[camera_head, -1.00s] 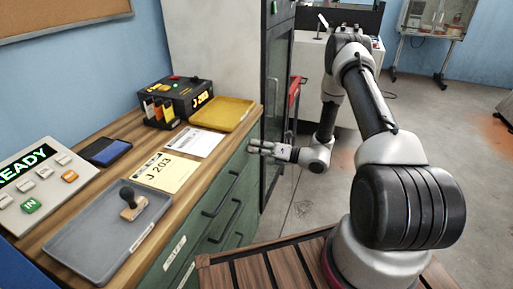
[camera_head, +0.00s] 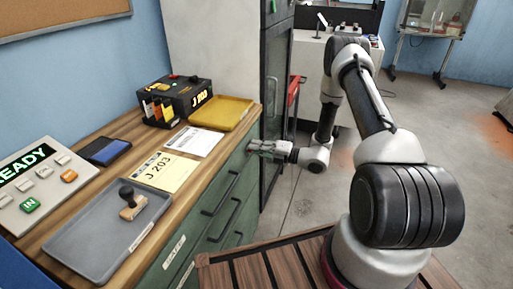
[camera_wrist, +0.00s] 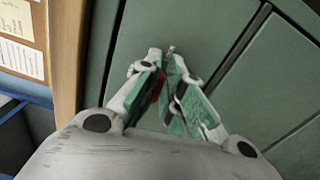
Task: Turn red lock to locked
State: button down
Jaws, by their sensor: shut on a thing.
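My gripper (camera_head: 253,146) is at the upper right end of the green drawer front, below the wooden bench top. In the wrist view, my gripper (camera_wrist: 164,58) has its two fingers close together against the green panel. A small red part, which looks like the red lock (camera_wrist: 157,91), shows between the fingers. The fingers are shut on it and hide most of it. I cannot tell which way the lock is turned. The lock is hidden in the head view.
The green drawer cabinet (camera_head: 225,205) has several dark handles. On the bench top are a yellow tray (camera_head: 243,104), a black device (camera_head: 180,97), papers, a grey tray (camera_head: 78,240) with a stamp (camera_head: 131,203), and a READY panel (camera_head: 40,190). A tall cabinet stands just beyond my gripper.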

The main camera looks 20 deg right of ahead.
jog(key=shift+w, duration=0.1)
dwell(0.3)
jog(key=c, duration=1.6)
grip_release()
jog(key=shift+a, duration=0.1)
jog(key=shift+o, duration=0.2)
jog(key=v, duration=1.2)
jog(key=shift+o, duration=0.4)
